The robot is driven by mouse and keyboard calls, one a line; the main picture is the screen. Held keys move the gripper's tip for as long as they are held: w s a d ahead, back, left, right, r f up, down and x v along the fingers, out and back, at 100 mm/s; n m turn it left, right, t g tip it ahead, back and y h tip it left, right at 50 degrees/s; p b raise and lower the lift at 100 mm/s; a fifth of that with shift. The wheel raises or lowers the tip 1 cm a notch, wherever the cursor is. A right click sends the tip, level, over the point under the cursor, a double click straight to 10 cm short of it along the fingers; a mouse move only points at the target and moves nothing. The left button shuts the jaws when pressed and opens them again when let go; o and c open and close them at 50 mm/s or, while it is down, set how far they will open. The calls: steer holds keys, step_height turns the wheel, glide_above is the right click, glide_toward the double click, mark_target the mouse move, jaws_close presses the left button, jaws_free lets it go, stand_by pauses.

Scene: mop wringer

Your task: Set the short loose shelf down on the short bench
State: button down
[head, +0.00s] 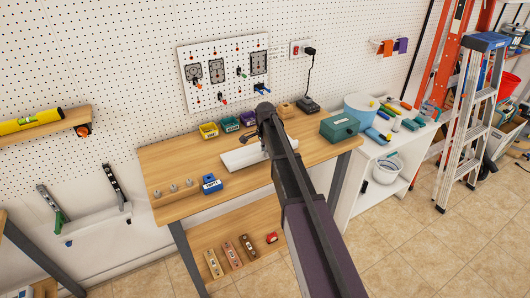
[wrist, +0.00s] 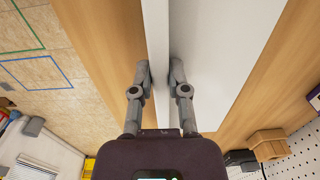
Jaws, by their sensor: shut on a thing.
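The loose shelf (head: 240,158) is a white board at the middle of the wooden bench (head: 165,170) in the head view. My gripper (wrist: 160,80) is shut on one long edge of the shelf (wrist: 205,50), with a finger on each side of that edge in the wrist view. In the head view my arm reaches over the bench and hides the shelf's right part and the fingertips. The bench's brown top shows on both sides of the shelf in the wrist view. I cannot tell whether the shelf touches the top.
A blue box (head: 211,184) and several small metal pieces (head: 173,189) stand left of the shelf. Yellow, green and purple bins (head: 229,124) line the back. A green toolbox (head: 339,127) stands to the right. A stepladder (head: 470,125) is farther right.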

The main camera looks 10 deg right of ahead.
steer(key=shift+f+b, duration=0.55)
steer(key=shift+f, duration=0.05)
steer(key=c, duration=0.5)
jaws_free()
steer(key=shift+r, duration=0.1)
steer(key=shift+c, duration=0.2)
